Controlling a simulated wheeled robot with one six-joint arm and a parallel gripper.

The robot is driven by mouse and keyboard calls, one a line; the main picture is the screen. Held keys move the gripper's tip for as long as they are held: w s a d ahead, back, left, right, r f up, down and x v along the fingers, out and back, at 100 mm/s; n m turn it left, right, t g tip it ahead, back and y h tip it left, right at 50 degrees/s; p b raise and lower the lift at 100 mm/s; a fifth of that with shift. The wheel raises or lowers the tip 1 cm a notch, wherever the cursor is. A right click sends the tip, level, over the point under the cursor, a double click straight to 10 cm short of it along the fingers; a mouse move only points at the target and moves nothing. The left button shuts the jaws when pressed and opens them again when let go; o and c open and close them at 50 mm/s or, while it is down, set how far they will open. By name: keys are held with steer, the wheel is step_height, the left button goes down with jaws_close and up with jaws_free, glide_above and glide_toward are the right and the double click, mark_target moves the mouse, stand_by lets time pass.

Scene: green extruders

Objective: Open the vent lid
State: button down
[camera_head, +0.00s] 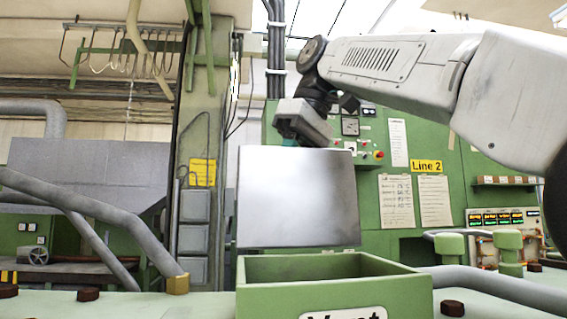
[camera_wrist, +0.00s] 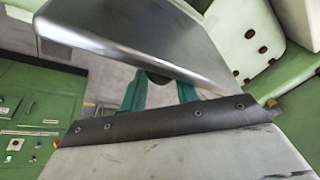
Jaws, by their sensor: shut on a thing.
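The vent lid (camera_head: 298,198) is a grey metal plate standing about upright at the back of the green vent box (camera_head: 330,296), whose top is open. My gripper (camera_head: 288,142) is at the lid's top edge, reaching from behind and above; its fingertips are mostly hidden by the lid. In the wrist view, the lid (camera_wrist: 130,35) fills the upper middle, and the teal fingers of my gripper (camera_wrist: 160,88) reach to its edge, shut on it. A dark part shows between the fingers; I cannot tell whether it is a handle.
Grey pipes (camera_head: 490,287) run beside the box at right and left (camera_head: 90,215). Green valve posts (camera_head: 508,247) stand at right. A green control cabinet (camera_head: 375,205) with papers and a "Line 2" sign is behind. The box's inside looks empty where visible.

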mark_target(293, 185)
steer(key=shift+w+d+f, duration=0.1)
steer(key=shift+w+f, duration=0.85)
steer(key=c, duration=1.3)
jaws_free()
steer(key=shift+o, duration=1.2)
steer(key=shift+w+d+f+g, duration=0.1)
steer(key=shift+w+d+g, duration=0.2)
steer(key=shift+s+a, duration=0.1)
steer(key=shift+a, duration=0.2)
